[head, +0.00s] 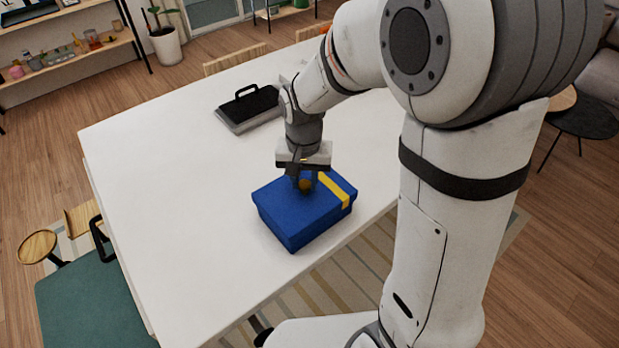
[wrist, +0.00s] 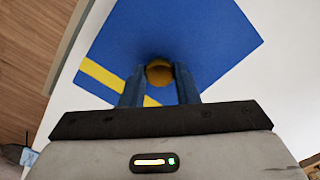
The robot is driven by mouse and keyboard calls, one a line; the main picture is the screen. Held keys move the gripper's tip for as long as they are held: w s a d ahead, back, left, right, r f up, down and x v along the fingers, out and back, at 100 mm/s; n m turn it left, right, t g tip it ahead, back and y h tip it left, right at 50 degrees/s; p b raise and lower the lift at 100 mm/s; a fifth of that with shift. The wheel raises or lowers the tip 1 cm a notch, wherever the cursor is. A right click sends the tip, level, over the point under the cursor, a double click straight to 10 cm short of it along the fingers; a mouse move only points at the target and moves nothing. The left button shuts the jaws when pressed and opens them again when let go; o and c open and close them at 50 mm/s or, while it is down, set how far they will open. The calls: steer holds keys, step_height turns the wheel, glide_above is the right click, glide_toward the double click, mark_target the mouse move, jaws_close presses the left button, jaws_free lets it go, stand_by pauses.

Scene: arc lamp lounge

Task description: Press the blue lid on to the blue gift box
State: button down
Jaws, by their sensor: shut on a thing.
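The blue gift box (head: 292,231) stands on the white table near its front edge. The blue lid (head: 279,194), with a yellow stripe across it, sits on top of the box; whether it is fully seated I cannot tell. My gripper (head: 305,184) points down over the lid and is shut on its round yellow-brown knob. In the wrist view the lid (wrist: 200,35) fills the upper middle, and the knob (wrist: 159,72) lies between the two fingertips (wrist: 159,75). The fingers hide part of the stripe.
The white table (head: 170,190) is clear to the left of the box. A black-handled grey and black appliance (head: 248,108) stands farther back on it. A teal chair (head: 85,300) is at the table's left side. Shelves and a potted plant (head: 166,40) are at the back.

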steer(key=shift+w+f, duration=0.1)
steer(key=shift+f, duration=0.6)
steer(key=shift+w+a+r+p, duration=0.15)
steer(key=shift+a+r+p, duration=0.1)
steer(key=shift+p, duration=0.15)
steer(key=shift+w+a+r+p, duration=0.1)
steer(key=shift+a+r+p, duration=0.05)
steer(key=shift+r+p, duration=0.3)
steer(key=shift+r, duration=0.1)
